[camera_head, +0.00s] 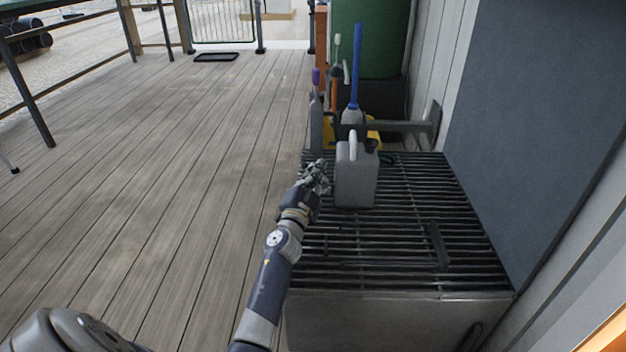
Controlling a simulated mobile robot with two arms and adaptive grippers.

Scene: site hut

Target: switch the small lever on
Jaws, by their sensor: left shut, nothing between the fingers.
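My left gripper (318,176) is shut and empty, beside the left face of a grey jerrycan (356,178) at the left edge of a slatted metal grate (400,262). I cannot tell if it touches the can. No small lever can be made out for certain. A grey bar (400,126) runs out level from a plate on the right wall, behind the can; I cannot tell if it is a lever. A small dark upright piece (437,244) sits on the right part of the grate; what it is is unclear. My right gripper is not in view.
Behind the can stand a bottle with a purple top (316,110), a blue-handled tool (355,75) and a green barrel (370,38). A dark panel (540,120) covers the right wall. The plank deck (160,190) on the left is mostly clear.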

